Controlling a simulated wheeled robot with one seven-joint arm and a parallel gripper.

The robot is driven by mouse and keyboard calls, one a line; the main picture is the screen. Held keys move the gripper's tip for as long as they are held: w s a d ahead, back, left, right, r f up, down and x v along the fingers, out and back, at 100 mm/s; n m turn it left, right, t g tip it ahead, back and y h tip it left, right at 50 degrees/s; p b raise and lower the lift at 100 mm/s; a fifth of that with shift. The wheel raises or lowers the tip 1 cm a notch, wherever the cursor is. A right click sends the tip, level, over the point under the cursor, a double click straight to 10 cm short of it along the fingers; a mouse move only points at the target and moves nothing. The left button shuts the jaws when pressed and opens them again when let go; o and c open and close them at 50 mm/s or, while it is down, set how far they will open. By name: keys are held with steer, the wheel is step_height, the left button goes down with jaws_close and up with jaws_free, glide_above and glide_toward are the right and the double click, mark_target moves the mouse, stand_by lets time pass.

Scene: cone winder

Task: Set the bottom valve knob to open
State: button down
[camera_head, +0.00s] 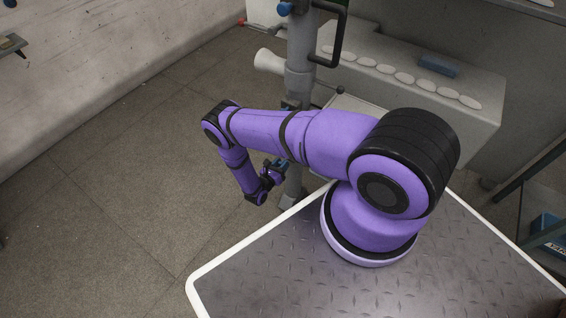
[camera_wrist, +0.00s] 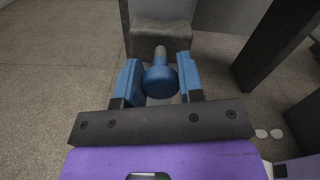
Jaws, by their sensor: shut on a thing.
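The bottom valve knob (camera_wrist: 160,81) is blue and round, on a short pale stem, and shows in the middle of the wrist view. My gripper (camera_wrist: 159,78) is shut on it, with one blue finger on its left and one on its right. In the head view my gripper (camera_head: 273,174) is low beside the grey column (camera_head: 299,75); the knob cannot be told apart from the blue fingers there. Another blue knob (camera_head: 284,8) is higher on the column. No marking of the knob's setting is visible.
A black handle (camera_head: 342,40) sticks out from the upper column. A grey machine bench (camera_head: 480,120) with several white ovals and a blue block (camera_head: 438,65) stands behind at the right. The floor (camera_head: 120,170) to the left is clear.

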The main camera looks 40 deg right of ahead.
steer(key=shift+v, duration=1.4)
steer(key=c, duration=0.8)
jaws_free()
steer(key=shift+a, duration=0.1)
steer(key=shift+o, duration=0.2)
steer(key=v, duration=1)
steer(key=shift+s+a, duration=0.15)
steer(key=shift+a, duration=0.25)
